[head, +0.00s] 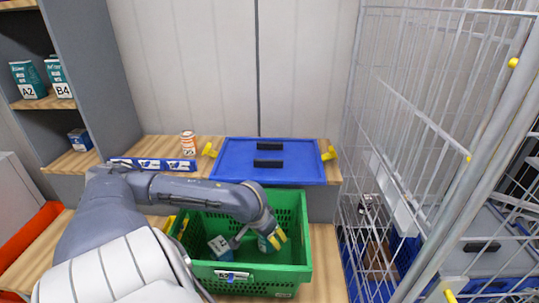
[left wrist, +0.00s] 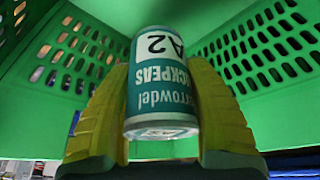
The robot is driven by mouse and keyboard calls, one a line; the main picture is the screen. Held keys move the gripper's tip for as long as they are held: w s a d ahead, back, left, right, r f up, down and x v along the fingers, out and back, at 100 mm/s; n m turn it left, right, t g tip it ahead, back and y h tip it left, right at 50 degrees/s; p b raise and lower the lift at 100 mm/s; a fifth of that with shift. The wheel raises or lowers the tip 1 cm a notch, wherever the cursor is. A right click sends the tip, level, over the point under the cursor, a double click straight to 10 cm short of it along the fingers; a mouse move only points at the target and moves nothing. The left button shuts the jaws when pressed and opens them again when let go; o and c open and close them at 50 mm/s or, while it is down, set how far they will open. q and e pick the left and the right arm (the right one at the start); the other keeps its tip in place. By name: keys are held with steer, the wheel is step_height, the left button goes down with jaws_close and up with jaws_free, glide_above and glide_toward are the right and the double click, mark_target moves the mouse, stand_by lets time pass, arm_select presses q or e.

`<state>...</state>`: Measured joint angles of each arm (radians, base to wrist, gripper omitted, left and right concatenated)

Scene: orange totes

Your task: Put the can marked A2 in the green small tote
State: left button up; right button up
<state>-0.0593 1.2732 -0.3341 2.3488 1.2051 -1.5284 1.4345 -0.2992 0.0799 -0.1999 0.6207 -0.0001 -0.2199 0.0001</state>
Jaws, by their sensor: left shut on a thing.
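The can marked A2 (left wrist: 160,85) is teal and white with a chickpeas label, and sits between the yellow fingers of my left gripper (left wrist: 162,115) in the left wrist view. The gripper is shut on it. In the head view my left gripper (head: 279,238) reaches down inside the green small tote (head: 293,268), with the can (head: 263,245) at its fingers. Green slotted walls surround the can in the wrist view. I cannot tell whether the can touches the tote floor. My right gripper is not in view.
A teal and white carton (head: 220,247) lies in the tote, left of the can. A blue lidded tote (head: 228,160) stands behind, with a small can (head: 188,143) to its left. A wire cage (head: 440,100) is at the right, and shelves with cartons (head: 28,80) at the left.

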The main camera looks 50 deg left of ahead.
mark_target(261, 242)
arm_select(q)
steer(key=shift+f, duration=4.75)
steer(key=shift+f, duration=0.1)
steer(key=o, duration=1.5)
steer(key=v, duration=1.2)
steer(key=shift+w, duration=0.1)
